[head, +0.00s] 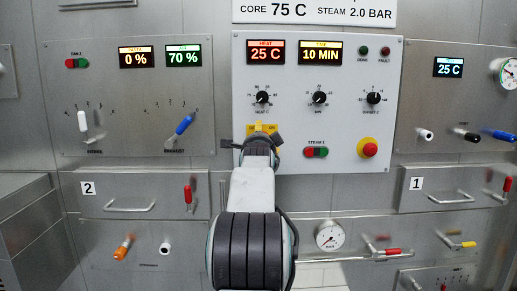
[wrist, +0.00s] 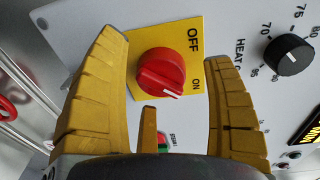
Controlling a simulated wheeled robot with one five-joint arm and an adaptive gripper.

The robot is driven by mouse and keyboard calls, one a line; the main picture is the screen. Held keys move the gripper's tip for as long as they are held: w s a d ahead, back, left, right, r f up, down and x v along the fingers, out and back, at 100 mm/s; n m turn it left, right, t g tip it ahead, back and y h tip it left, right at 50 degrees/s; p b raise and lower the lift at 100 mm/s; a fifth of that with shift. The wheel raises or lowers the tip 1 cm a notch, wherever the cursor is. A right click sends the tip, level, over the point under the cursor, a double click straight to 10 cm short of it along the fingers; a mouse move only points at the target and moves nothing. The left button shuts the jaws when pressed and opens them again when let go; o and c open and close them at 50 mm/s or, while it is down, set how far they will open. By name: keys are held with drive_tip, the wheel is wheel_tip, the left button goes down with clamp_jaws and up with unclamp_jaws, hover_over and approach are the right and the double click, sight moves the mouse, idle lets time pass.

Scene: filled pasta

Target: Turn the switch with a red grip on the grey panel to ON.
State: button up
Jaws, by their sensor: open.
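The switch with a red grip (wrist: 161,72) sits on a yellow plate (wrist: 182,32) marked OFF and ON. Its white mark is at the grip's lower right edge, on the ON label's side; I cannot tell whether it points fully at ON. In the wrist view my gripper (wrist: 165,52) is open, with one yellow finger on each side of the red grip. I see no clear contact. In the head view my gripper (head: 262,130) is in front of the grey panel (head: 340,130), and my arm hides the red grip.
Black HEAT knob (head: 262,97) is close by, also at the upper right in the wrist view (wrist: 289,54). Red and green buttons (head: 316,152) and a red emergency button (head: 367,147) are to the right.

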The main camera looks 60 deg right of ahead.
drive_tip(key=v, duration=1)
drive_tip(key=shift+a, duration=0.35)
drive_tip(key=shift+s, duration=0.1)
drive_tip(key=w+a+n+y+p, duration=0.45)
drive_tip(key=a+n+p, duration=0.3)
drive_tip(key=a, duration=0.55)
drive_tip(key=w+a+n+y+p, duration=0.3)
drive_tip(key=a+n+y+p, duration=0.35)
drive_tip(key=a, duration=0.65)
drive_tip(key=s+a+n+g+y+p, duration=0.2)
drive_tip(key=s+a+n+p, duration=0.5)
drive_tip(key=a, duration=0.3)
drive_tip(key=s+a+f+n+g+y+p, duration=0.1)
drive_tip(key=s+a+n+g+y+p, duration=0.1)
drive_tip(key=s+a+n+p, duration=0.5)
drive_tip(key=s+a+n+g, duration=0.1)
drive_tip(key=a, duration=0.2)
drive_tip(key=shift+s+a+f+n+p, duration=0.2)
drive_tip(key=shift+s+f+n+p, duration=0.1)
drive_tip(key=shift+s+f+p, duration=0.05)
drive_tip(key=shift+c, duration=0.5)
